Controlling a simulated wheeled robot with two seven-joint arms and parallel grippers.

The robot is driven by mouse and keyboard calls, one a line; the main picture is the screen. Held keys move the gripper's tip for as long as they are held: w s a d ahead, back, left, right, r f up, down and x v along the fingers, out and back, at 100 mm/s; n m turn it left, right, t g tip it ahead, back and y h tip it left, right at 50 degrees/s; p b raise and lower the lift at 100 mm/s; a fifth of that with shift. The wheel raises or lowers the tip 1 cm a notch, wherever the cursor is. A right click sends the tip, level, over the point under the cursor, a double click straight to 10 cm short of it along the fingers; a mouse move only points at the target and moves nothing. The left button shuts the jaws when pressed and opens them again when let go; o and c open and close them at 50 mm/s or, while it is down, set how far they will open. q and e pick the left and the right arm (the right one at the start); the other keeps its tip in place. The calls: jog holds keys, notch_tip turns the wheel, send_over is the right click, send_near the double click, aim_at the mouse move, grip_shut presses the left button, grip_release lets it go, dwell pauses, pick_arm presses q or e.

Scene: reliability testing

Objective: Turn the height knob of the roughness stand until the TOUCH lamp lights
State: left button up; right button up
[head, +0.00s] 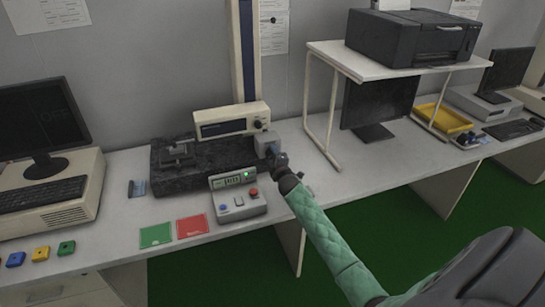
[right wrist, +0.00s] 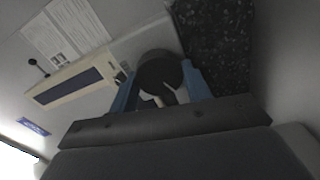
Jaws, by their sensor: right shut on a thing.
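The roughness stand has a dark granite base (head: 170,182), a tall column (head: 243,50) and a beige drive unit (head: 232,121). My right gripper (head: 274,151) is at the right end of the stand, by a light grey housing (head: 264,138). In the right wrist view the blue fingers of this gripper (right wrist: 160,88) are shut on the sides of a dark round knob (right wrist: 157,66). In the head view the gripper hides the knob. A control box (head: 239,201) stands in front, with a small display and a bright green light (head: 246,174); its label is unreadable. My left gripper is out of view.
A green mat (head: 156,236) and a red mat (head: 192,226) lie left of the control box. A monitor (head: 42,118) and keyboard stand at the left. A white shelf (head: 335,58) carrying a printer (head: 412,37) stands to the right of the stand.

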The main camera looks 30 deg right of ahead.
jog(key=o, duration=0.9)
jog(key=shift+f, duration=0.1)
jog(key=shift+o, duration=0.4)
jog(key=shift+s, duration=0.3)
jog(key=shift+b+v, duration=0.5)
jog(key=shift+v, duration=0.5)
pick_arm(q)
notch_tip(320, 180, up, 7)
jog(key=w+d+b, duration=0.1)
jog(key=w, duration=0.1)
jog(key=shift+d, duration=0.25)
pick_arm(e)
jog(key=shift+v, duration=2.65)
jog(key=shift+a, duration=0.1)
